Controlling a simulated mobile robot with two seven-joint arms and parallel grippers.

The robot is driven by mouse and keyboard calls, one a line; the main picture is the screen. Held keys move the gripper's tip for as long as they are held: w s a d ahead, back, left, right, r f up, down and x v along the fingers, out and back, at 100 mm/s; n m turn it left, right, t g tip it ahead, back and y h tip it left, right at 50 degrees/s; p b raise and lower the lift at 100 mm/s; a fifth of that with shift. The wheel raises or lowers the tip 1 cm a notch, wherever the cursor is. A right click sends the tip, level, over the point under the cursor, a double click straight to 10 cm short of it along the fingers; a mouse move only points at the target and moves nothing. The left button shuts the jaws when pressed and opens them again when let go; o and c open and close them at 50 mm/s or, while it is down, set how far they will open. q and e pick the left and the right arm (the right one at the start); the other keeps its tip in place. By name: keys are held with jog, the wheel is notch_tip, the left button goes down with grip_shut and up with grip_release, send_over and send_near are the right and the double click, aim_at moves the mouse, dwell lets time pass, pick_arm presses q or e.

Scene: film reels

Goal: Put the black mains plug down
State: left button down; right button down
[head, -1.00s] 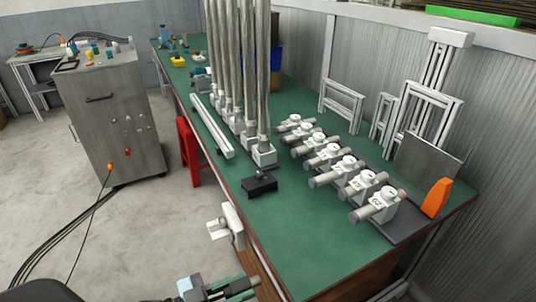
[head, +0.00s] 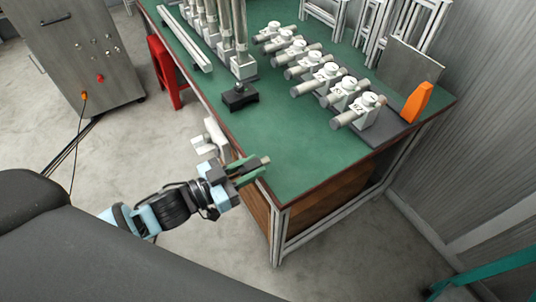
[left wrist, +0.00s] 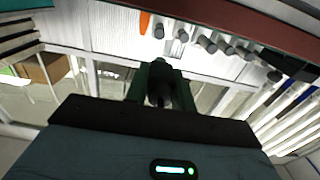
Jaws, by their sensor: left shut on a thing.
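My left gripper (head: 254,169) is at the front left corner of the green-topped workbench (head: 300,165), beside or over its edge; I cannot tell its height. Its green fingers are shut on a small dark thing, taken as the black mains plug (left wrist: 158,98), which shows between the fingers in the left wrist view. The fingers (left wrist: 160,80) hide much of it there. In the head view the plug cannot be made out clearly. My right gripper is not in view.
A black block (head: 240,96) stands near the bench's left edge, by upright metal posts (head: 242,66). Several grey cylindrical fittings (head: 345,96) and an orange wedge (head: 417,102) line the right side. The bench's front part is clear. A red stool (head: 165,75) stands left.

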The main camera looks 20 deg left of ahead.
aim_at(267, 158)
pick_arm(q)
jog(key=w, duration=0.2)
jog(key=w+d, duration=0.1)
jog(key=w, duration=0.3)
jog(key=shift+w+d+f, duration=0.3)
jog(key=shift+w, duration=0.05)
jog(key=shift+w+d+f+b, duration=0.15)
jog(key=shift+f+b, duration=0.1)
jog(key=shift+f, duration=0.75)
jog(key=shift+w+a+f+b, duration=0.15)
jog(key=shift+f+b, duration=0.1)
jog(key=shift+f, duration=0.7)
jog(key=c, duration=1.2)
grip_release()
jog(key=shift+d, duration=0.1)
jog(key=shift+o, duration=0.2)
jog(key=shift+r, duration=0.1)
jog(key=shift+s, duration=0.2)
jog(key=v, duration=1.1)
jog(key=shift+s+a, duration=0.2)
jog(key=shift+a, duration=0.2)
